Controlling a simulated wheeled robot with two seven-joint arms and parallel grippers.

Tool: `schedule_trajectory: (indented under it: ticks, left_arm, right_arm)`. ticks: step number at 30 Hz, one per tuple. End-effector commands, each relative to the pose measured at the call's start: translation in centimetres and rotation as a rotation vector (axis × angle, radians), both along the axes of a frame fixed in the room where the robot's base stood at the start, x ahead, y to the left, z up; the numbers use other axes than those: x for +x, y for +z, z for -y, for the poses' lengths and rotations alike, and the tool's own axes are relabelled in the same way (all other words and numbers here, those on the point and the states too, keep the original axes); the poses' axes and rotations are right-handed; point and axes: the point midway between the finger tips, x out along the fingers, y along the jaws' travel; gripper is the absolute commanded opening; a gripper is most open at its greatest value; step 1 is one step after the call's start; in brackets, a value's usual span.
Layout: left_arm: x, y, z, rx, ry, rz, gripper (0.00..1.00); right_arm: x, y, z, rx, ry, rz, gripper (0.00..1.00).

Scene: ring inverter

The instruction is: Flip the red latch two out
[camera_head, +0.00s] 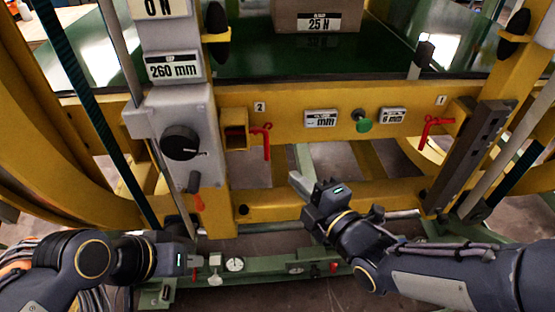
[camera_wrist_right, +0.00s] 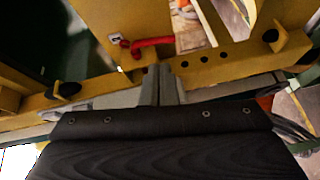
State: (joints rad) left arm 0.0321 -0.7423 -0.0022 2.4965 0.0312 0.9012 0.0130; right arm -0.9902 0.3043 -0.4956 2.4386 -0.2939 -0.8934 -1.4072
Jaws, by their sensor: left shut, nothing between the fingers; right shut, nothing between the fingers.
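The red latch two (camera_head: 264,142) is on the yellow crossbar, just right of a small yellow bracket and below the "2" label (camera_head: 260,107). Its handle hangs down. My right gripper (camera_head: 296,180) is shut and empty, below and to the right of this latch, apart from it. In the right wrist view the shut fingers (camera_wrist_right: 161,84) point toward a red latch handle (camera_wrist_right: 150,42) without touching it; I cannot tell which number it bears. My left gripper (camera_head: 186,240) is low at the left, below the grey post, shut and empty; its fingertips are hard to make out.
A second red latch (camera_head: 432,128) sits by the "1" label at the right. A green button (camera_head: 363,125) and label plates lie between the latches. A grey post with a black knob (camera_head: 180,142) stands left of latch two. A green rail (camera_head: 255,272) with gauges runs below.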

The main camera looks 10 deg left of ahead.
Motion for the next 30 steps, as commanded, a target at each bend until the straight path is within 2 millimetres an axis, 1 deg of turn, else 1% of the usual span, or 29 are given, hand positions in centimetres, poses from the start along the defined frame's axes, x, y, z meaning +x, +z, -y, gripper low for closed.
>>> schedule_trajectory:
  ticks: [1, 4, 7, 17, 20, 30]
  left_arm:
    - [0.0, -0.8, 0.0, 0.0, 0.0, 0.0, 0.0]
    - [0.0, -1.0, 0.0, 0.0, 0.0, 0.001, 0.0]
    - [0.0, -1.0, 0.0, 0.0, 0.0, 0.001, 0.0]
    - [0.0, -0.9, 0.0, 0.0, 0.0, 0.001, 0.0]
    - [0.0, -0.9, 0.0, 0.0, 0.0, 0.001, 0.0]
    - [0.0, -0.9, 0.0, 0.0, 0.0, 0.0, 0.0]
  right_arm:
    - [-0.4, -0.6, -0.9, -0.021, 0.026, 0.049, 0.0]
    - [-0.9, -0.5, -1.8, -0.041, 0.052, 0.116, 0.0]
    - [-1.0, -0.4, -2.1, -0.048, 0.06, 0.139, 0.0]
    - [-0.8, -0.3, -2.2, -0.047, 0.058, 0.137, 0.0]
    - [-0.2, -0.3, -2.9, -0.047, 0.058, 0.136, 0.0]
    - [4.0, -0.3, -7.2, -0.047, 0.058, 0.136, 0.0]
